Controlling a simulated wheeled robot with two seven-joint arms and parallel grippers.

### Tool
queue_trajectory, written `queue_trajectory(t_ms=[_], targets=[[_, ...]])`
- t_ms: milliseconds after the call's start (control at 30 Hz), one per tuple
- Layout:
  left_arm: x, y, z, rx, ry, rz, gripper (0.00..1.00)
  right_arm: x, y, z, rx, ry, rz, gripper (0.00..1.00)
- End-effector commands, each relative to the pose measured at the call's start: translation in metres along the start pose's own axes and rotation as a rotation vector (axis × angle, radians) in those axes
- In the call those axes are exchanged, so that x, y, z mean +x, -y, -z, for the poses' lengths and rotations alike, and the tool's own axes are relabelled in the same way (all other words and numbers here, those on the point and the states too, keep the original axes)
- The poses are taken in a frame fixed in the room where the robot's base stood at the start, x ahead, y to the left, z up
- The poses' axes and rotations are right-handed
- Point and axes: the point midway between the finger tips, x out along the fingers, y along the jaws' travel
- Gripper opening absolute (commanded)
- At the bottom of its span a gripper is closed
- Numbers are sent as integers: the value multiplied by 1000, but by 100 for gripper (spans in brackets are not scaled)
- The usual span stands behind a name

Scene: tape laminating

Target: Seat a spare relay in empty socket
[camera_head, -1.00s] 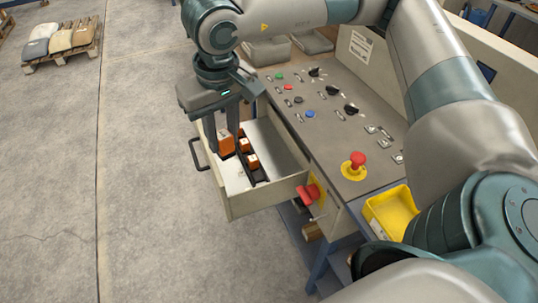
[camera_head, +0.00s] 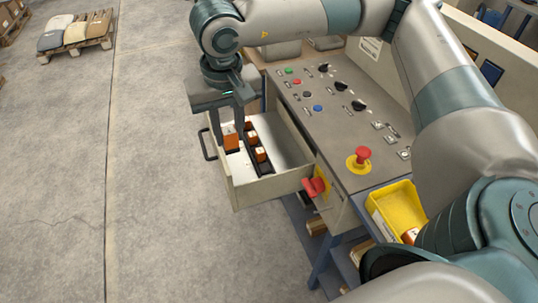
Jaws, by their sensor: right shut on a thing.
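My right gripper (camera_head: 230,146) reaches down into the open drawer (camera_head: 262,192) and is shut on an orange and white relay (camera_head: 230,138). The held relay is at the left side of the drawer, low between the fingers. Whether it touches the drawer floor I cannot tell. To its right a black socket strip (camera_head: 264,170) carries two more orange relays, a rear one (camera_head: 250,137) and a front one (camera_head: 261,154). The rear end of the strip is partly hidden by the gripper. An empty socket cannot be made out clearly. My left gripper is not in view.
A control panel (camera_head: 335,135) with knobs and a red emergency button (camera_head: 363,154) lies right. A red handle (camera_head: 314,186) sits by the drawer's front corner. A yellow bin (camera_head: 398,208) stands nearer me.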

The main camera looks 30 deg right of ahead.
Motion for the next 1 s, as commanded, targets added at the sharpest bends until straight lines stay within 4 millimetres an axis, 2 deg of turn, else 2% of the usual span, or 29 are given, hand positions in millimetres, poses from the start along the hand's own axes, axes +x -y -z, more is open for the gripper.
queue_trajectory(t_ms=[133,267,400,500,600,733,900,1000], targets=[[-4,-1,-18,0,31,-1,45,34,-2,28,250,8,-33,3],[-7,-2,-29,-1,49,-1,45,74,-13,52,519,8,-67,3],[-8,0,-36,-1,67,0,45,123,-35,73,816,7,-106,3],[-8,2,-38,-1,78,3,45,159,-56,81,1019,6,-132,3],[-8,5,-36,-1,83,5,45,193,-79,84,1202,5,-155,3],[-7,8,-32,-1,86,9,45,229,-106,83,1394,2,-177,3],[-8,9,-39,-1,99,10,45,256,-129,80,1542,0,-190,3],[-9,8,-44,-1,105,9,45,263,-134,78,1577,0,-191,3]])
